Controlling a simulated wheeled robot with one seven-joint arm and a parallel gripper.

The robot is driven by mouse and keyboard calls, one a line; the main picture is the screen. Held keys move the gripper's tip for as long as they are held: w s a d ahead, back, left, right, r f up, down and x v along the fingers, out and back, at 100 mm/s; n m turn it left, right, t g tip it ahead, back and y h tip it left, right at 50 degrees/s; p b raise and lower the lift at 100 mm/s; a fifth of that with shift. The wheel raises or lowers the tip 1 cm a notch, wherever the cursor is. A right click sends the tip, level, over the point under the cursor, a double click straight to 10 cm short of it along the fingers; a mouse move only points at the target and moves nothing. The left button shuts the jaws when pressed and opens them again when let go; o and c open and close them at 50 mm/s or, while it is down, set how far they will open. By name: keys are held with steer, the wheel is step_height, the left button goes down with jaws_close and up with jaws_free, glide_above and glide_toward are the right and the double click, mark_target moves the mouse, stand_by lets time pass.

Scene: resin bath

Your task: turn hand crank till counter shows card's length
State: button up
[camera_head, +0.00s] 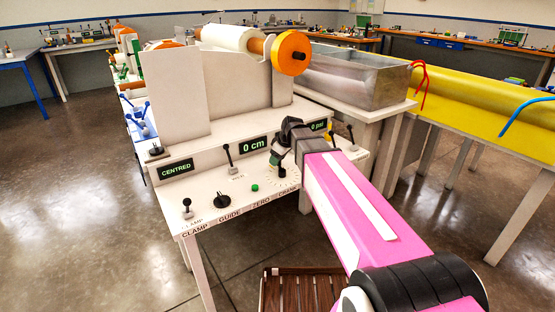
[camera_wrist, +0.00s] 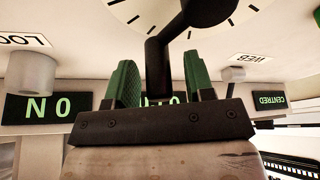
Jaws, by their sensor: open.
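The hand crank (camera_wrist: 195,14) is black, with its arm over a white dial of black tick marks in the wrist view. Its upright handle (camera_wrist: 157,68) stands between the two green fingertips of my gripper (camera_wrist: 160,84). My gripper is open around the handle, with a gap visible on the right; contact on the left is unclear. In the head view my gripper (camera_head: 277,160) is at the crank end of the panel and hides most of the crank. The counter (camera_head: 253,145) reads "0 cm" in green; my gripper partly covers it in the wrist view. I cannot make out a card.
The panel also holds a "CENTRED" display (camera_head: 177,169), a guide knob (camera_head: 222,201), a clamp lever (camera_head: 187,208), a web lever (camera_head: 229,158) and a green button (camera_head: 255,188). A white roll (camera_head: 233,38) sits above. A metal bath (camera_head: 355,78) stands behind right.

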jaws_close()
steer(key=shift+d+m, duration=0.15)
steer(key=shift+m, duration=0.15)
steer(key=d+m, duration=0.1)
steer(key=d+m+t+h, duration=0.1)
steer(key=m, duration=0.1)
steer(key=d+m, duration=0.1)
steer(key=m, duration=0.1)
steer(key=m+t+h, duration=0.1)
steer(key=m, duration=0.1)
steer(key=shift+s+d, duration=0.1)
steer(key=shift+d, duration=0.25)
steer(key=m+h, duration=0.1)
steer(key=d+m, duration=0.1)
steer(key=m, duration=0.1)
steer(key=shift+s+d+m+h, duration=0.3)
steer(key=shift+s+h, duration=0.1)
steer(key=shift+s+d+m+h, duration=0.35)
steer(key=shift+m, duration=0.6)
steer(key=shift+s+d+m+h, duration=0.35)
steer(key=shift+m, duration=0.6)
